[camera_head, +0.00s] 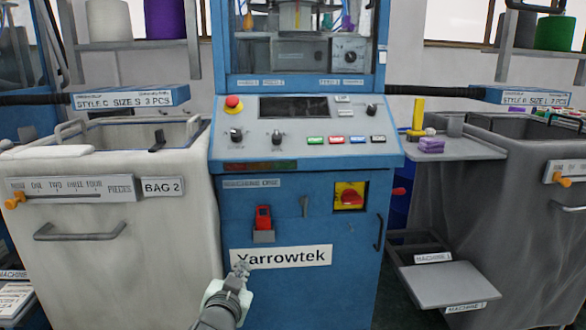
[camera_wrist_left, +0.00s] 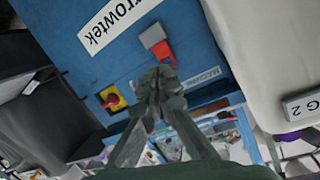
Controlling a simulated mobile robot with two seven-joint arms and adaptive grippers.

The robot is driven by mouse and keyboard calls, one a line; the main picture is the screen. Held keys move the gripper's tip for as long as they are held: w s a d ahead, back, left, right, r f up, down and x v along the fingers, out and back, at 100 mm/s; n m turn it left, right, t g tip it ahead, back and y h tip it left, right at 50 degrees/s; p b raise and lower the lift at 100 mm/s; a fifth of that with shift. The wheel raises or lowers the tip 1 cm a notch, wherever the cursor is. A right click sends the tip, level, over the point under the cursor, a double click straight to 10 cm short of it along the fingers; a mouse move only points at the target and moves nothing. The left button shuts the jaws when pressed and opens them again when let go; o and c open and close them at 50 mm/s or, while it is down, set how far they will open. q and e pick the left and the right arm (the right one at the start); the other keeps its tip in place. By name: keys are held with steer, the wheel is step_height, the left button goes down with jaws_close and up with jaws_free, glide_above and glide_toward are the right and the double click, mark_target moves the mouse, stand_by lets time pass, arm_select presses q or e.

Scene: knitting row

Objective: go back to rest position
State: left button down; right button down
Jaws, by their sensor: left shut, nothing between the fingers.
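My left gripper (camera_head: 242,268) is in front of the lower blue cabinet of the knitting machine (camera_head: 300,215), at the left end of the Yarrowtek label (camera_head: 281,256). In the left wrist view its fingers (camera_wrist_left: 160,84) are together with nothing between them. The gripper appears apart from the cabinet, though the gap is hard to judge. A red device in a grey holder (camera_head: 263,222) is on the cabinet above the gripper; it also shows in the left wrist view (camera_wrist_left: 163,52). My right gripper is not in view.
A pale bag bin (camera_head: 110,245) stands left, a dark bin (camera_head: 520,210) right. A side shelf (camera_head: 460,150) carries a yellow item and purple pieces. The control panel (camera_head: 300,132) has a red stop button (camera_head: 234,103). A low grey step (camera_head: 449,285) juts out at lower right.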

arm_select(q)
steer(key=s+a+f+n+g+y, duration=0.1)
steer(key=s+a+f+g, duration=0.15)
steer(key=s+f, duration=0.2)
steer(key=s+a+f+g, duration=0.1)
steer(key=s+a+f, duration=0.2)
steer(key=f, duration=0.3)
steer(key=s+a+f+g, duration=0.3)
steer(key=s+f, duration=0.2)
steer(key=s, duration=0.4)
steer(key=s+a+f+n+g+y, duration=0.1)
steer(key=s+a+f+g, duration=0.2)
steer(key=s, duration=0.7)
steer(key=s+a+f+n+g, duration=0.1)
steer(key=s+a+f+g, duration=0.2)
steer(key=s+f, duration=0.5)
steer(key=shift+s+a, duration=0.3)
steer(key=shift+s, duration=0.35)
steer(key=shift+f, duration=0.1)
